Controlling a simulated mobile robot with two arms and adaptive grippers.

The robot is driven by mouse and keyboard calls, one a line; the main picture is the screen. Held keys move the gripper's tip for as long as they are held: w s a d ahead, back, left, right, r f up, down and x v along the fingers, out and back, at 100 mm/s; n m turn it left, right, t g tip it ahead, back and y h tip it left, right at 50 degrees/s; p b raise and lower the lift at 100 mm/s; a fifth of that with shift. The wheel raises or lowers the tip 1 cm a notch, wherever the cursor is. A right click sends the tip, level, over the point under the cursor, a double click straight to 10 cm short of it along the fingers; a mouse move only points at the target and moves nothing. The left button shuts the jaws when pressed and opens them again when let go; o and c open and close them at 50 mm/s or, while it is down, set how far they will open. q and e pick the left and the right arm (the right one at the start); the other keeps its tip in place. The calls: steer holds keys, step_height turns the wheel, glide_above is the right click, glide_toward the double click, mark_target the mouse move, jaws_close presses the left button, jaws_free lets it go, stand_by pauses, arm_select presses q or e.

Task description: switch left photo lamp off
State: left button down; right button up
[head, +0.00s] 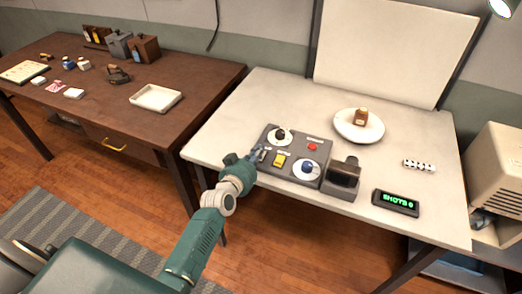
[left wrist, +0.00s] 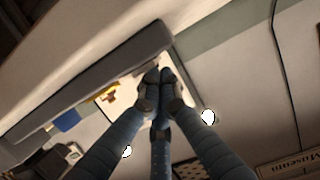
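A grey control panel (head: 291,167) lies on the white table, near its front left edge. It carries a black knob (head: 280,134) on a white dial, a red button (head: 313,147), a yellow switch (head: 279,161) and a blue knob (head: 307,167) on a white dial. Its labels are too small to read. My left gripper (head: 261,155) is at the panel's left edge, by a small metallic part that it partly hides. In the left wrist view my fingertips (left wrist: 158,76) are together, with nothing visible between them. I cannot tell whether they touch the panel. My right gripper is out of view.
A dark box-like device (head: 343,176) stands against the panel's right side. A lit lamp (head: 503,8) shows at top right.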

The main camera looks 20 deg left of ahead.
arm_select(q)
steer(key=shift+a+f, duration=0.1)
steer(key=shift+a, duration=0.4)
steer(key=shift+w+d+r, duration=0.1)
steer(key=shift+d+r, duration=0.05)
steer(key=shift+r, duration=0.15)
steer(key=r+p, duration=0.2)
steer(key=r, duration=0.1)
steer(key=r+p, duration=0.1)
steer(key=p, duration=0.1)
steer(key=shift+w+a+r, duration=0.15)
steer(key=shift+w+a, duration=0.05)
steer(key=shift+w, duration=0.15)
steer(key=shift+s+f+b, duration=0.2)
steer(key=shift+s+b, duration=0.1)
steer(key=shift+s, duration=0.2)
steer(key=shift+s+f+b, duration=0.15)
steer(key=shift+s+b, duration=0.1)
steer(key=shift+s, duration=0.25)
steer(key=r+b+v, duration=0.1)
steer(key=v, duration=0.7)
steer(key=shift+r, duration=0.25)
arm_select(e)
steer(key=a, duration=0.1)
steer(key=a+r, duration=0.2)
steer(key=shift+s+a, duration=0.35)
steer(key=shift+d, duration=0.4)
